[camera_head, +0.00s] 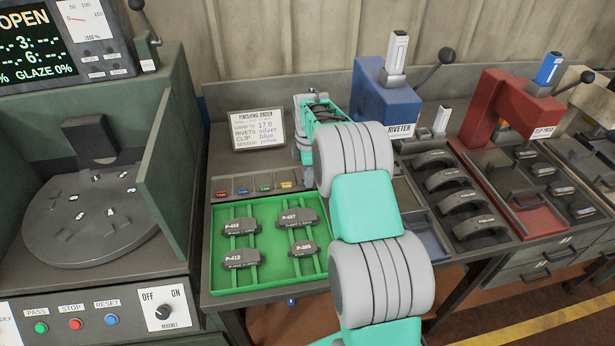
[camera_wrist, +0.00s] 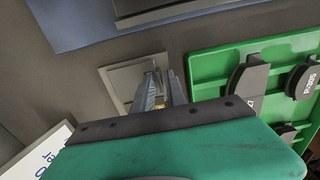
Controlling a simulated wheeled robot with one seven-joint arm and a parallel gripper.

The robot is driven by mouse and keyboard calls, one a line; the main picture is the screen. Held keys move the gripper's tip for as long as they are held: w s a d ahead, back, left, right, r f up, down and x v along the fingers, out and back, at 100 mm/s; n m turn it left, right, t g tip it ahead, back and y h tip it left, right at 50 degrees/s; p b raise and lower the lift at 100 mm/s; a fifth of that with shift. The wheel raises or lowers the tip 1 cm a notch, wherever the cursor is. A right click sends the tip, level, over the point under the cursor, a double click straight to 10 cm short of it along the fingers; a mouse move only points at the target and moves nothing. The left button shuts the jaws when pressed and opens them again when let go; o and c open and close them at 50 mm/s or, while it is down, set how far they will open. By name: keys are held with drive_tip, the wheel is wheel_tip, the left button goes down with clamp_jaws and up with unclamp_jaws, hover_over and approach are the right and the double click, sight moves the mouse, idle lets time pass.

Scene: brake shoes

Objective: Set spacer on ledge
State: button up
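My gripper (camera_wrist: 165,77) points down over the bench in the wrist view, with its two fingers close together and a narrow dark gap between them. The fingertips are over a pale square-rimmed plate or shallow recess (camera_wrist: 117,76), and I cannot tell whether they touch it. I cannot make out a spacer between the fingers or elsewhere, and no ledge can be told for sure. In the head view my arm hides the fingers. The blue riveter (camera_head: 387,98) stands just right of my wrist.
A green tray (camera_head: 268,282) with several dark brake pads lies left of my arm. An order sign (camera_head: 258,134) stands behind it. Right are curved shoes (camera_head: 455,181) in a rack and a red clip press (camera_head: 500,108). A grinder with a round table (camera_head: 88,225) is far left.

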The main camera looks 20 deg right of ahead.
drive_tip(key=shift+o, duration=0.9)
drive_tip(key=shift+r, duration=0.1)
wheel_tip(320, 180, up, 12)
drive_tip(key=b, duration=0.1)
drive_tip(key=s+a+r+m+t, duration=0.1)
drive_tip(key=s+a+r+m, duration=0.3)
drive_tip(key=s+a+r, duration=0.15)
drive_tip(key=s+a+f+m+t, duration=0.1)
drive_tip(key=s+a+m, duration=0.1)
drive_tip(key=s+m, duration=0.2)
drive_tip(key=s+a+f+m, duration=0.2)
drive_tip(key=s+a+m, duration=0.1)
drive_tip(key=s, duration=0.8)
drive_tip(key=s+a+f+m+t, duration=0.1)
drive_tip(key=s+a+f+m, duration=0.1)
drive_tip(key=s+m, duration=0.2)
drive_tip(key=s, duration=0.3)
drive_tip(key=shift+s+a+m+t, duration=0.2)
drive_tip(key=shift+a+m+t, duration=0.1)
drive_tip(key=shift+a, duration=0.05)
